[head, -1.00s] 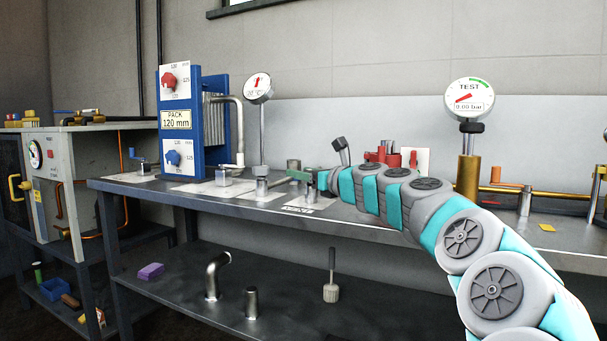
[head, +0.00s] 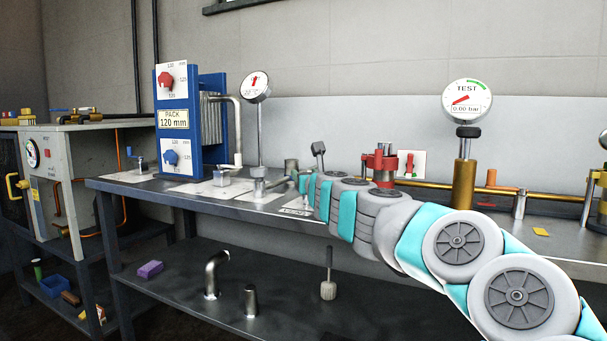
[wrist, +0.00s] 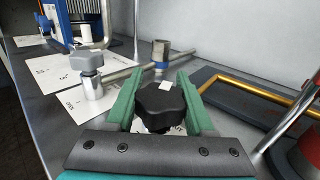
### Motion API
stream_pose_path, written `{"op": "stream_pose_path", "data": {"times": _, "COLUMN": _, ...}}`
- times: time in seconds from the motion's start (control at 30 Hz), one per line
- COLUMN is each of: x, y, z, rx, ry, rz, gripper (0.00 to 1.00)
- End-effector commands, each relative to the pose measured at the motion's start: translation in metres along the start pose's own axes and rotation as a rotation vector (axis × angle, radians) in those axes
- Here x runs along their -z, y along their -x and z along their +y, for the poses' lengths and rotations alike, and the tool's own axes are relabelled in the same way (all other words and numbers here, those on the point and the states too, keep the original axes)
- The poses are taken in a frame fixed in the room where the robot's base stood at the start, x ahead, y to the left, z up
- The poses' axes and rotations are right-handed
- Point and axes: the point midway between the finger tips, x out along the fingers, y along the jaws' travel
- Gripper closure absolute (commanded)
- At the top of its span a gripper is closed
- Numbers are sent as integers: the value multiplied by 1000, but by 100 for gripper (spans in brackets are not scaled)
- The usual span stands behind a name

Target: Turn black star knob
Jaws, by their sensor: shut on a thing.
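The black star knob (wrist: 160,106) shows in the wrist view, with a small white mark on its top. My gripper (wrist: 157,98) is around it, with one green finger on its left side and one on its right, shut on it. White paper lies on the bench beneath the knob. In the head view my arm reaches left over the bench, and the knob is hidden there behind the arm.
A grey-capped valve (wrist: 90,68) and a pipe stand just left of my gripper in the wrist view. A brass pipe frame (wrist: 247,92) lies to the right. In the head view the blue plate pack (head: 174,122) stands at the left and the TEST gauge (head: 466,101) at the right.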

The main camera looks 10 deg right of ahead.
Motion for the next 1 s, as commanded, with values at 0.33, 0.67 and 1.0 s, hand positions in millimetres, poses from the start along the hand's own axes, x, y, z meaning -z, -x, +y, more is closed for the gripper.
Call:
{"op": "stream_pose_path", "data": {"times": 0.33, "x": 1, "y": 1, "z": -4, "rx": 235, "ry": 1, "rz": -2, "gripper": 100}}
{"op": "stream_pose_path", "data": {"times": 0.67, "x": 0, "y": 2, "z": -11, "rx": 367, "ry": 0, "rz": -2, "gripper": 100}}
{"op": "stream_pose_path", "data": {"times": 1.0, "x": -2, "y": 3, "z": -13, "rx": 395, "ry": -1, "rz": -3, "gripper": 100}}
